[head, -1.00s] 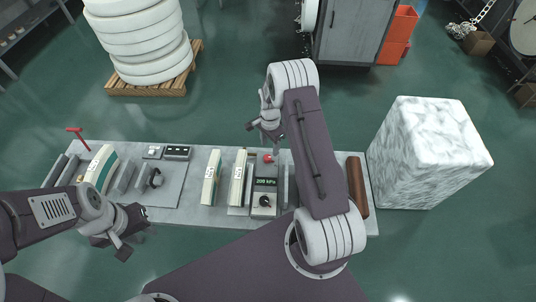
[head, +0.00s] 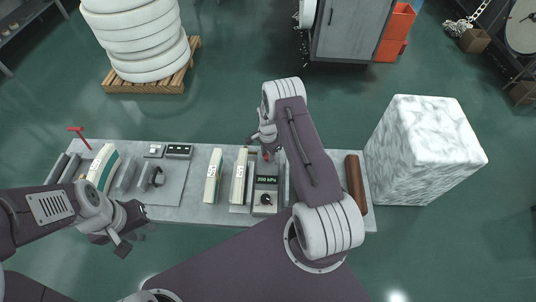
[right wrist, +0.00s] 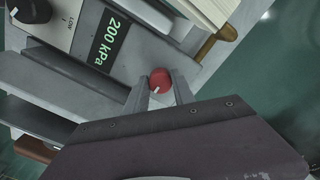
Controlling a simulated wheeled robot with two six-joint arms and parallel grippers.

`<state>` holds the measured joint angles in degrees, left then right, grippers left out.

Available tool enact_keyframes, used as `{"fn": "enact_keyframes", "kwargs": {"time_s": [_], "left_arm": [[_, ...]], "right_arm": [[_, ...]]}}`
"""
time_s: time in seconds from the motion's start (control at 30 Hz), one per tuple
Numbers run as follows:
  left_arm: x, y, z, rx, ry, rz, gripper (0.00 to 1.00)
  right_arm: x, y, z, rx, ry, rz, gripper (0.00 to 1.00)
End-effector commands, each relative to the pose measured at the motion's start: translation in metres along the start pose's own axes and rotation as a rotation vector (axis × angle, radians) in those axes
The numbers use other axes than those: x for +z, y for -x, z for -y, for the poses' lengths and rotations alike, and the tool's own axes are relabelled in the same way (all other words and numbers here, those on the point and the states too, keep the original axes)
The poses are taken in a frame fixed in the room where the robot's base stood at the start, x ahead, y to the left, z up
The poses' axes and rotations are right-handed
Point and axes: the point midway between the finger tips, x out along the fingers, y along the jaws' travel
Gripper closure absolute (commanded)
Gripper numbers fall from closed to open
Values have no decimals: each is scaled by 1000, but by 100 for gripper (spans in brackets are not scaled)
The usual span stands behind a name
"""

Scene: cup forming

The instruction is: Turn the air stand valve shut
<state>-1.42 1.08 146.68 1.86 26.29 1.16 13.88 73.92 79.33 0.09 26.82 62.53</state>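The air stand (head: 265,197) stands on the bench, with a display reading 200 kPa in the right wrist view (right wrist: 113,38). Its valve is a small red round knob (right wrist: 160,80) with a white mark pointing to the lower left. It shows partly in the head view (head: 266,156). My right gripper (right wrist: 160,87) has its two fingers on either side of the red knob. They look open around it; whether they touch it is hard to tell. My left gripper (head: 133,238) is open and empty, near the front left edge of the bench.
A black dial (right wrist: 32,12) sits on the stand beside the display. Cream upright blocks (head: 240,177) stand close left of the stand. A brown roll (head: 356,184) lies at the right bench end (head: 371,222), near a marble block (head: 425,150). A red T-handle (head: 76,130) is far left.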

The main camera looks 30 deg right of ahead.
Motion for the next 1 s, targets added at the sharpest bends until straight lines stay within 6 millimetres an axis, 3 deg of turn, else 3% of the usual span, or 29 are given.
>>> {"fn": "enact_keyframes", "kwargs": {"time_s": [0.37,1.0], "left_arm": [[1,-11,0,0,0,0,64],[5,-50,1,0,0,0,64]], "right_arm": [[-2,-1,1,-3,103,-3,100],[-3,0,2,-5,683,-8,100]]}}
